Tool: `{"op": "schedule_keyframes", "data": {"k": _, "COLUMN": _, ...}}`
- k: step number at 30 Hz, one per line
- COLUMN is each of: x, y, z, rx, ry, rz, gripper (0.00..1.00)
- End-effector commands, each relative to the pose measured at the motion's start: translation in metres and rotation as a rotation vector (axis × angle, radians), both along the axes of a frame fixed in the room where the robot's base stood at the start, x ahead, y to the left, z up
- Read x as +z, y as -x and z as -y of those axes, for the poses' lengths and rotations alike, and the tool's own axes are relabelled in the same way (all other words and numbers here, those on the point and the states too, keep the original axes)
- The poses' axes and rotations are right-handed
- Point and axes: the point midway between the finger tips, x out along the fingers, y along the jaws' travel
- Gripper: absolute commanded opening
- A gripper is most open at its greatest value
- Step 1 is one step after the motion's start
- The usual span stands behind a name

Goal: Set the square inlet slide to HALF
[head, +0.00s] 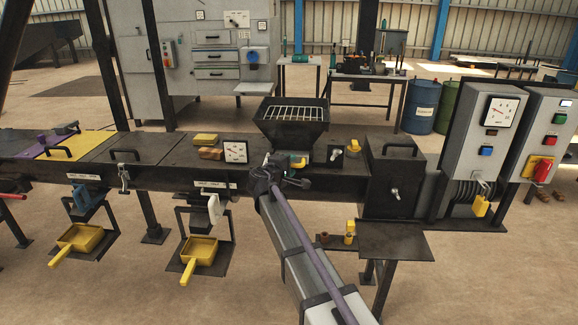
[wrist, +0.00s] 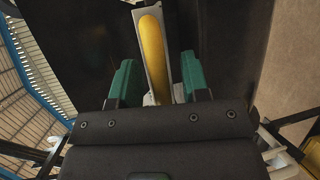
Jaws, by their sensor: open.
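The inlet slide's yellow handle (head: 298,162) shows just below the square hopper (head: 291,128) in the head view, partly hidden by my gripper (head: 278,172). In the wrist view the yellow bar (wrist: 153,50) stands on a grey plate, between the green fingers of my gripper (wrist: 158,70). The fingers are open, one on each side of the bar, with a visible gap to both. Whether the bar is fully within their depth I cannot tell. The slide's position marks are not readable.
A dial gauge (head: 235,152) and yellow blocks (head: 206,143) are left of the hopper. A small lever plate (head: 336,155) and a dark box (head: 394,170) are close on its right. Grey control cabinets (head: 484,130) stand farther right.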

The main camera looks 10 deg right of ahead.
Motion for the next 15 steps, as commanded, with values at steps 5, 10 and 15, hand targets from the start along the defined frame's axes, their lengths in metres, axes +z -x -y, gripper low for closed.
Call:
{"op": "schedule_keyframes", "data": {"k": 5, "x": 0.007, "y": 0.022, "z": -0.016, "rx": 0.002, "ry": 0.000, "rz": 0.000, "gripper": 0.42}}
{"op": "schedule_keyframes", "data": {"k": 10, "x": 0.016, "y": 0.056, "z": -0.042, "rx": 0.003, "ry": 0.000, "rz": 0.000, "gripper": 0.42}}
{"op": "schedule_keyframes", "data": {"k": 15, "x": 0.021, "y": 0.078, "z": -0.061, "rx": 0.002, "ry": 0.000, "rz": 0.000, "gripper": 0.42}}
